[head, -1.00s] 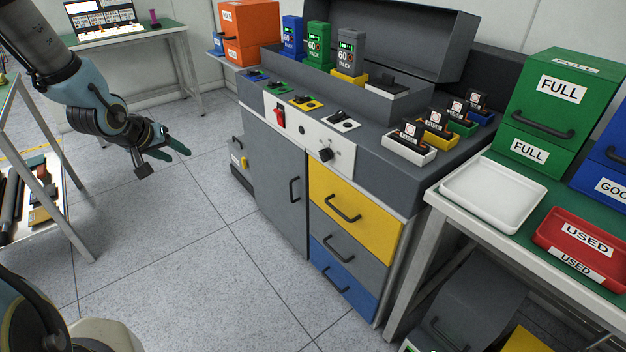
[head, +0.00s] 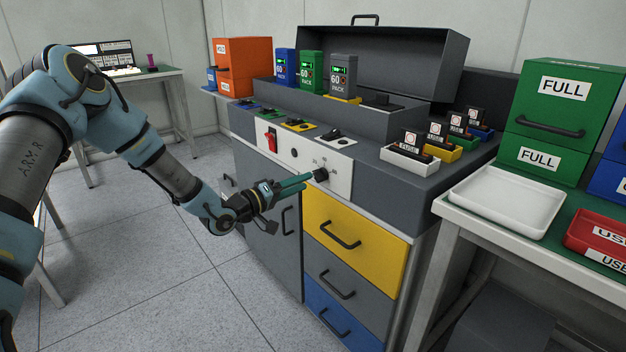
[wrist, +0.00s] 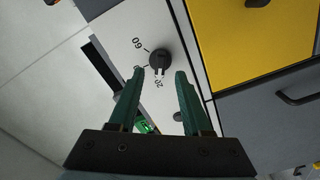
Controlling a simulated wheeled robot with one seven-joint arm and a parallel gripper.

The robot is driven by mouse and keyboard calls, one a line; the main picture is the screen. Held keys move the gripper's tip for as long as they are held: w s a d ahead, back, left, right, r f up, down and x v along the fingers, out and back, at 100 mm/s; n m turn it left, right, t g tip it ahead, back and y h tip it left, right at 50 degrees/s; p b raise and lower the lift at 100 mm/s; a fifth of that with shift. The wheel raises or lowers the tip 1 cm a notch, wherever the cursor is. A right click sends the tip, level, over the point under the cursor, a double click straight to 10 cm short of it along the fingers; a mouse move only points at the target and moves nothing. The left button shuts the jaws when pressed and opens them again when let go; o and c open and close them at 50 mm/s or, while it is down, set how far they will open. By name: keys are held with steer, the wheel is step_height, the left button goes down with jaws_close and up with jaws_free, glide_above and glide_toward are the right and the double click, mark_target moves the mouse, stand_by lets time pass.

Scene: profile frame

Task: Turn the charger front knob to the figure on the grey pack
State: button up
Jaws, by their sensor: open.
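The charger's front knob (head: 321,174) is a small black dial on the white front panel. In the wrist view, the knob (wrist: 159,58) lies just beyond and between the fingertips. The figures 60 (wrist: 138,43) and 20 (wrist: 158,84) are printed beside it; a pale mark shows on its side toward the 20. The left finger may hide another figure. The grey pack (head: 343,72) stands on top of the charger and reads 60. My gripper (head: 305,181) is open and empty, its green fingers pointing at the knob; the wrist view shows its fingers (wrist: 159,74) apart. I cannot tell whether they touch it.
A red switch (head: 271,140) is left of the knob on the panel. The yellow drawer (head: 345,226) with its handle is just below. Blue and green packs (head: 311,72) stand left of the grey one. White tray (head: 507,199) and fuse holders are to the right.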

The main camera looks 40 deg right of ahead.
mark_target(315, 178)
steer(key=shift+s+d, duration=0.1)
steer(key=shift+d, duration=2.2)
jaws_close()
